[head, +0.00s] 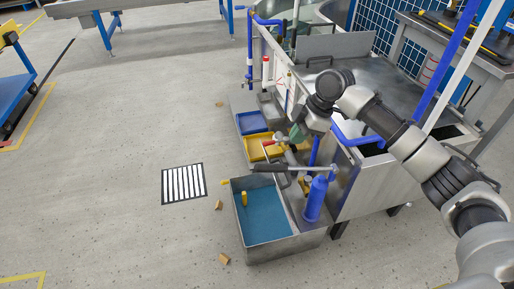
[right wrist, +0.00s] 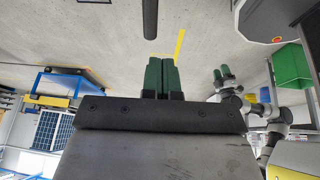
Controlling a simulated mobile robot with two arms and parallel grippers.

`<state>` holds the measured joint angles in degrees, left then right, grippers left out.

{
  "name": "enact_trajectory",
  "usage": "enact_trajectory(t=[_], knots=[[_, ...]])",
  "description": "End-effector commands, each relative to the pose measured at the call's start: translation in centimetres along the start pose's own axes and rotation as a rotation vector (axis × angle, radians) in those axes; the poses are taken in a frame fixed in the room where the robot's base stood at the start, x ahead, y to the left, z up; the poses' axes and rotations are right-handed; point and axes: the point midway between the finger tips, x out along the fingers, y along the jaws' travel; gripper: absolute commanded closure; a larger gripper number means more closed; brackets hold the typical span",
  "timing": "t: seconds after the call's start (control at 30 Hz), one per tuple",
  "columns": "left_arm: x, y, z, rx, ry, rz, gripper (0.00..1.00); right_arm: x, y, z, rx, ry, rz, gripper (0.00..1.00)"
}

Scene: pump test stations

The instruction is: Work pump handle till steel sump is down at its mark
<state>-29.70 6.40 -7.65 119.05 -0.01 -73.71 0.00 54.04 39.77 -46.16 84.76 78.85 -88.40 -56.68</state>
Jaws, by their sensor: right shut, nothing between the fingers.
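The steel sump (head: 285,245) stands low at the front of the station, holding blue liquid (head: 264,215) with a small yellow piece (head: 243,198) in it. A blue pump (head: 315,199) stands at its right side. The pump handle (head: 268,167) has a dark grip and a grey lever and lies roughly level over the sump's back. My right gripper (head: 297,134) is above and behind the handle, apart from it. Its green fingers (right wrist: 160,77) are together and empty. My left gripper (right wrist: 222,73) shows small in the right wrist view; its opening is unclear. I cannot make out the mark.
Blue and yellow bins (head: 251,123) stand behind the sump. A steel bench (head: 345,80) with blue pipes is at the right. A striped floor grate (head: 184,183) and a few small yellow-brown pieces (head: 223,259) lie to the left.

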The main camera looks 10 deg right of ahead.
Motion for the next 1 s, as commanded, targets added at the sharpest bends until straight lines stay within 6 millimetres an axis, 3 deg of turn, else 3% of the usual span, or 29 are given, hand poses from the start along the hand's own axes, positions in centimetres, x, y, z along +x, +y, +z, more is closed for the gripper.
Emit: enact_trajectory(t=[0.17,0.57,0.63,1.0], knots=[[-0.1,0.0,0.0,0.0,-0.001,0.0,0.52,-1.7,0.4,0.0,-0.029,0.005,-0.005,1.0],[0.0,0.3,0.2,0.004,-0.004,0.005,0.52,-1.2,0.4,0.0,-0.029,0.006,-0.007,1.0],[-0.1,0.3,0.2,0.004,-0.005,0.005,0.52,-0.5,0.3,0.0,-0.029,0.006,-0.008,1.0],[-6.2,-0.1,-0.6,-0.001,0.036,-0.003,0.52,7.0,0.3,-0.1,-0.028,0.007,-0.007,1.0]])
